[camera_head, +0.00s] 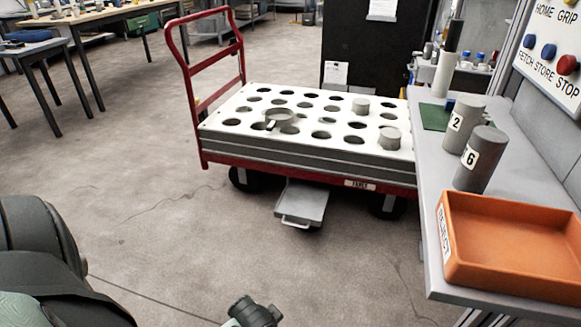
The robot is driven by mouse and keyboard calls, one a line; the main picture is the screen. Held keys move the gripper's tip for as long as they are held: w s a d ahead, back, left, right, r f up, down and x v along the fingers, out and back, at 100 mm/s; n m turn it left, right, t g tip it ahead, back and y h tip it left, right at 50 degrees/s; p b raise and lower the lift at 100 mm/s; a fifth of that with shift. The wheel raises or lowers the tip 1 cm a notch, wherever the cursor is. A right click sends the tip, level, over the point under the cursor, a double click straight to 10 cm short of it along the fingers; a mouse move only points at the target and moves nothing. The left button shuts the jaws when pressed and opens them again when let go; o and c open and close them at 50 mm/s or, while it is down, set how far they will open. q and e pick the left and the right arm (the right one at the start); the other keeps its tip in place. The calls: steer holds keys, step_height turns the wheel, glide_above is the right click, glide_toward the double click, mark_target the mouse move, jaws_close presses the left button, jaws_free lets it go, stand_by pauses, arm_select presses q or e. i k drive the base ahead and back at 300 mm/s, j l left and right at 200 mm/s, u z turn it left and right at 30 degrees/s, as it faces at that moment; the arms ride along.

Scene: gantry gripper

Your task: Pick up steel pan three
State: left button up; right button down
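No "3" label can be read, so I cannot tell which piece is steel pan three. A round grey piece (281,116) with a small black-and-white tag sits at a hole in the white top of the cart. Two plain grey cylinders, one at the back (361,106) and one nearer the bench (390,139), also stand in the top, with no number visible. Grey cylinders marked 2 (467,122) and 6 (482,160) stand on the bench. Neither gripper can be made out; only dark parts of my body show along the lower edge.
The red-framed cart (205,150) has many empty holes. A grey handled plate (303,203) projects below it. An orange REJECT tray (515,285) is on the grey bench (432,215), beneath a button panel (556,50). Open floor (170,225) lies before the cart.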

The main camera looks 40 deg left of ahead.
mark_target(275, 117)
steer(key=u, duration=1.15)
